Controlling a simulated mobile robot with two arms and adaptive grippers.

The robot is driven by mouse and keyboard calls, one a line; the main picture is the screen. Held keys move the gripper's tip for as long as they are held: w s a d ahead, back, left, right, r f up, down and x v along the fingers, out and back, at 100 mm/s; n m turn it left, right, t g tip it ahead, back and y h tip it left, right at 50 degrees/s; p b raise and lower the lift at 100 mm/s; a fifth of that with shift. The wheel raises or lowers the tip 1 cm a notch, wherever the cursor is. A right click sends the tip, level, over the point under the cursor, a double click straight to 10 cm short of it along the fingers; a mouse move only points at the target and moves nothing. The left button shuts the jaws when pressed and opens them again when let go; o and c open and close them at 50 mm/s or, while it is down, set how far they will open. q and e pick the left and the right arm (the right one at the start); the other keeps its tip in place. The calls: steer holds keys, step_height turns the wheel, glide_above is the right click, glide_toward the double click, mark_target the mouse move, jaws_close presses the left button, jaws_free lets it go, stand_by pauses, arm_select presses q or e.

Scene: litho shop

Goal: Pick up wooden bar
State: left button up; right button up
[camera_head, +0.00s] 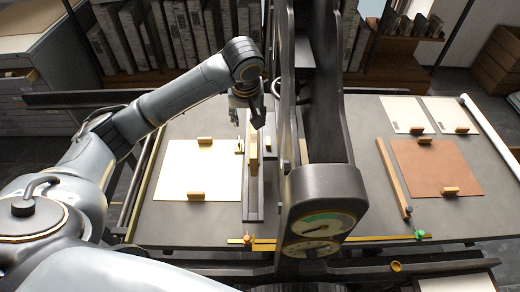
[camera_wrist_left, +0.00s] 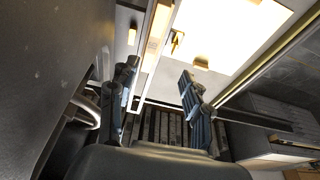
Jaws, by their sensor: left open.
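A tan wooden bar (camera_head: 253,149) stands out on the dark rail near the middle of the table, just below my left gripper (camera_head: 247,117) in the head view. In the left wrist view a long wooden bar (camera_wrist_left: 156,38) runs up from between the fingers of my left gripper (camera_wrist_left: 160,88). The fingers are spread apart with nothing held between them. Another long, slim wooden bar (camera_head: 394,178) lies on the right part of the table. My right gripper is not in view.
A white sheet (camera_head: 190,178) with small wooden blocks lies left of the rail. A dark column with a dial (camera_head: 318,225) stands right of my left gripper and hides part of the table. A brown board (camera_head: 440,167) lies at right.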

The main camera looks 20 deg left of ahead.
arm_select(q)
step_height(320, 180, down, 2)
steer(key=w, duration=0.1)
steer(key=p, duration=0.1)
glide_above(254, 139)
steer(key=s, duration=0.3)
steer(key=x, duration=0.4)
steer(key=s+d+x, duration=0.1)
steer(key=x, duration=0.1)
steer(key=shift+w+f, duration=0.1)
steer(key=shift+f, duration=0.25)
steer(key=shift+w+f, duration=0.3)
steer(key=shift+f, duration=0.15)
steer(key=shift+w+p+x, duration=0.15)
steer(key=shift+p+x, duration=0.2)
steer(key=shift+x, duration=0.8)
steer(key=shift+w+p+x, duration=0.15)
steer(key=shift+p+x, duration=0.2)
steer(key=shift+x, duration=0.85)
steer(key=shift+d+r, duration=0.15)
jaws_close()
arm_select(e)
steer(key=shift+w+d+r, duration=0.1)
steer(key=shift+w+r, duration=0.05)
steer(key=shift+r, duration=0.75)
